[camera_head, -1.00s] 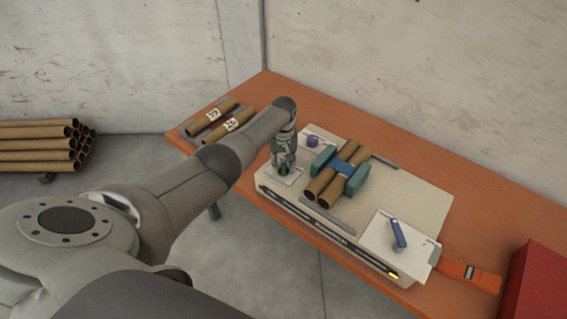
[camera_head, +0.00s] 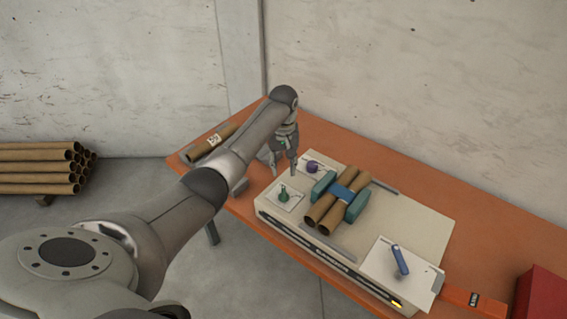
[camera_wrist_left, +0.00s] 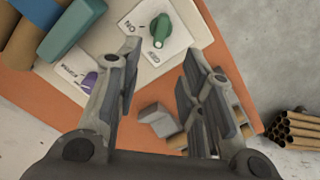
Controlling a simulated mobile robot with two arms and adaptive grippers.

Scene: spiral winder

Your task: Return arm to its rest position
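My left gripper (camera_head: 283,158) hangs above the orange table, just behind and left of the winder's back corner. In the left wrist view its two fingers (camera_wrist_left: 160,85) are spread apart with nothing between them. The green knob (camera_head: 284,194) stands on its white plate on the winder (camera_head: 410,208), apart from the gripper. My right gripper is not in view.
Brown tubes (camera_head: 338,195) lie between teal blocks on the winder. A purple knob (camera_head: 312,167) and a blue lever (camera_head: 399,260) are on it too. A labelled tube (camera_head: 213,141) lies at the table's left end. Tubes (camera_head: 40,165) are stacked left; a red box (camera_head: 541,295) is at right.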

